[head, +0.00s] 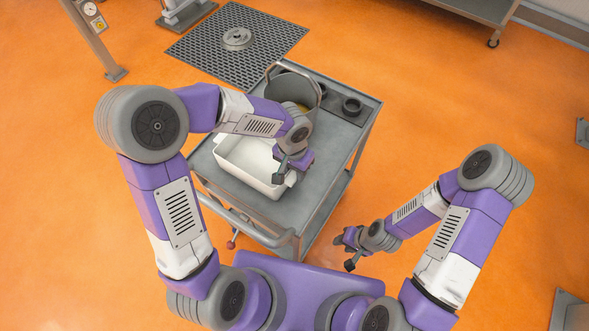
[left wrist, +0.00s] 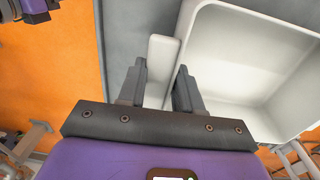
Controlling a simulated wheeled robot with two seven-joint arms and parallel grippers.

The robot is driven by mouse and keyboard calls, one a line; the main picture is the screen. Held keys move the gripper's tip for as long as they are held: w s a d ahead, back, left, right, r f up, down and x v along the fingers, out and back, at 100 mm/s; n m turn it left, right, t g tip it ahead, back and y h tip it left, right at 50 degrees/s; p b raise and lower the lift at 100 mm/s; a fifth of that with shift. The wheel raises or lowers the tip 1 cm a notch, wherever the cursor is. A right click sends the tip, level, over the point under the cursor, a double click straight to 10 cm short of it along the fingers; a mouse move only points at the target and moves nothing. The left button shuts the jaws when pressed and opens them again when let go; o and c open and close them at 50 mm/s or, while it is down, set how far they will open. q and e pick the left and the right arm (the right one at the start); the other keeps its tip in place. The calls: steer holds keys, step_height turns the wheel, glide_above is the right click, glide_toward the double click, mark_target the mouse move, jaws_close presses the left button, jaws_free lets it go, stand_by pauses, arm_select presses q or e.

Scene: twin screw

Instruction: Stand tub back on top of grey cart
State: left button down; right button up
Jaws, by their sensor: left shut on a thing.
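The white tub (head: 235,178) is upright over the top of the grey cart (head: 297,209), at its near left part. The frames do not settle whether its base touches the cart top. My left gripper (head: 281,166) is at the tub's right side. In the left wrist view my left gripper (left wrist: 158,88) has its fingers on either side of the tub's pale handle ledge (left wrist: 161,62), and the empty inside of the tub (left wrist: 240,60) shows to the right. My right gripper (head: 346,252) is open and empty, low to the right of the cart.
A grey bucket with a raised handle (head: 290,88) and dark round parts (head: 352,106) stand at the cart's far end. A floor grating (head: 215,50) lies beyond. A post with a gauge (head: 100,40) stands at the far left. Orange floor right of the cart is clear.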

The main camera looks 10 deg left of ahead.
arm_select(q)
steer(key=shift+f, duration=0.25)
steer(key=c, duration=0.8)
jaws_free()
steer(key=shift+r, duration=0.1)
steer(key=shift+o, duration=0.2)
steer(key=shift+r, duration=0.1)
steer(key=shift+r, duration=0.4)
step_height(320, 180, up, 11)
steer(key=p, duration=0.3)
steer(key=shift+a+r, duration=0.2)
steer(key=shift+a, duration=0.05)
